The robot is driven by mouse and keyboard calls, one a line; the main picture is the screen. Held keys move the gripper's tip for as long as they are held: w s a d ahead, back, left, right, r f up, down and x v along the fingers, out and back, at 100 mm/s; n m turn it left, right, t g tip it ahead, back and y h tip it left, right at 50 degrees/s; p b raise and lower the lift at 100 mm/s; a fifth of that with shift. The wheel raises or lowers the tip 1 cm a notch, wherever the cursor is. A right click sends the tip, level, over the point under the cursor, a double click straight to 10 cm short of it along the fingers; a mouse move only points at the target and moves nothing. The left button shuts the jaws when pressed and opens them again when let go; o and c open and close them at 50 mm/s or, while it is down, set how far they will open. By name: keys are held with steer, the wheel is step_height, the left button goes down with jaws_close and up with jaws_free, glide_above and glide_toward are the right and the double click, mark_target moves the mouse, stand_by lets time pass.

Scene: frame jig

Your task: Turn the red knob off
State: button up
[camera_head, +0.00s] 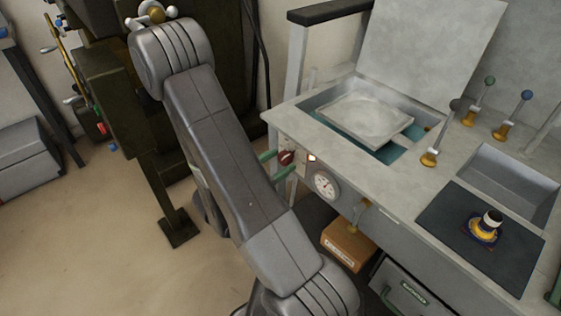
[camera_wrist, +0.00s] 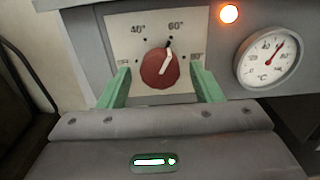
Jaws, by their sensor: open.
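The red knob (camera_wrist: 158,70) sits on a pale dial plate (camera_wrist: 124,30) on the front panel. Its white pointer is tilted up and slightly right, near the 60° mark. A 40° mark is at upper left; the outer labels are partly hidden or hard to read. My gripper (camera_wrist: 160,67) is open, its green fingers on either side of the knob with visible gaps in the wrist view. Whether the tips reach the knob's depth I cannot tell. In the head view the knob (camera_head: 286,157) shows between the green fingers of my gripper (camera_head: 276,164).
A lit orange lamp (camera_wrist: 229,14) and a round °C gauge (camera_wrist: 269,57) are right of the knob. A cardboard box (camera_head: 346,245) is below.

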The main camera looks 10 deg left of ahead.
steer(key=shift+w+d, duration=0.35)
steer(key=shift+w, duration=0.05)
steer(key=c, duration=1)
